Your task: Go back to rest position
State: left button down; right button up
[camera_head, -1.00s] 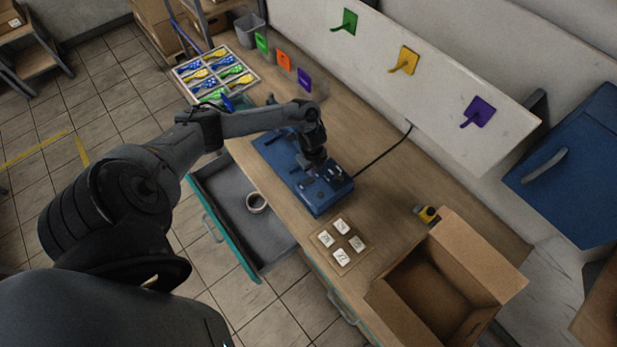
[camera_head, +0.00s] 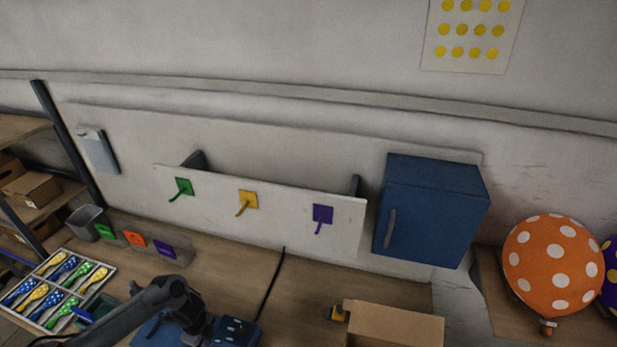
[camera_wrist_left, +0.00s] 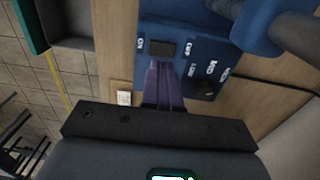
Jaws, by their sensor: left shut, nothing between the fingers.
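My left gripper (camera_head: 205,328) is low in the head view, at the end of my dark arm, over the blue machine (camera_head: 238,329). In the left wrist view its fingers (camera_wrist_left: 165,68) are closed together with nothing between them. They point at the blue machine's labelled panel (camera_wrist_left: 215,55), by a small dark screen (camera_wrist_left: 162,48). I cannot tell whether the fingertips touch the panel. The lower part of the machine is cut off in the head view. My right gripper is in neither view.
A tray of patterned balloons (camera_head: 47,316) lies at the left. An open cardboard box (camera_head: 395,325) stands at the bottom right. A wall panel with green, yellow and purple hooks (camera_head: 285,219), a blue cabinet (camera_head: 432,212) and an orange dotted balloon (camera_head: 553,265) are behind.

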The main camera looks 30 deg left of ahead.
pick_arm(q)
jog(key=s+d+f+g+h, duration=0.2)
jog(key=s+d+f, duration=0.7)
jog(key=s+d, duration=0.35)
jog(key=s+d+r+t+h, duration=0.1)
jog(key=s+d, duration=0.1)
jog(key=d, duration=0.8)
jog(key=s+d+r+t+h, duration=0.1)
jog(key=d+h, duration=0.1)
jog(key=d, duration=0.7)
jog(key=w+d+r+n+t+y, duration=0.1)
jog(key=w+d+r+n+t, duration=0.15)
jog(key=r, duration=0.35)
jog(key=w+d+r+n+t+y, duration=0.1)
jog(key=d+r+n+t, duration=0.1)
jog(key=r+n, duration=0.3)
jog(key=a+r+n+y, duration=0.2)
jog(key=a+r+n, duration=0.4)
jog(key=a+r, duration=0.4)
notch_tip(320, 180, up, 3)
jog(key=shift+f+g+y, duration=0.1)
jog(key=shift+g+y, duration=0.25)
jog(key=shift+y, duration=0.05)
